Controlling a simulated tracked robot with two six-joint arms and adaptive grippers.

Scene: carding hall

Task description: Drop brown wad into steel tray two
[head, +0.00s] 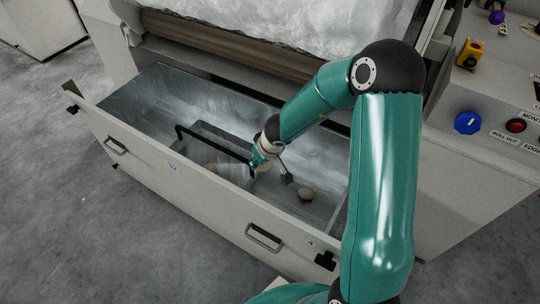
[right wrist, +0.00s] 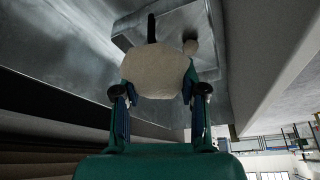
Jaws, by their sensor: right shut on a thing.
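My right gripper (head: 262,165) is inside the open drawer (head: 205,208) in the head view. In the right wrist view its fingers (right wrist: 160,91) are shut on a pale brown wad (right wrist: 157,70), which fills the space between them. In the head view the held wad is mostly hidden by the gripper. My left gripper is not in view.
The drawer front has two handles (head: 264,238). A black bar (head: 212,143) crosses the drawer left of my gripper. The machine's roller (head: 215,55) and white fibre (head: 270,22) are behind. A control panel with a blue knob (head: 467,123) is at right. The drawer's left end is clear.

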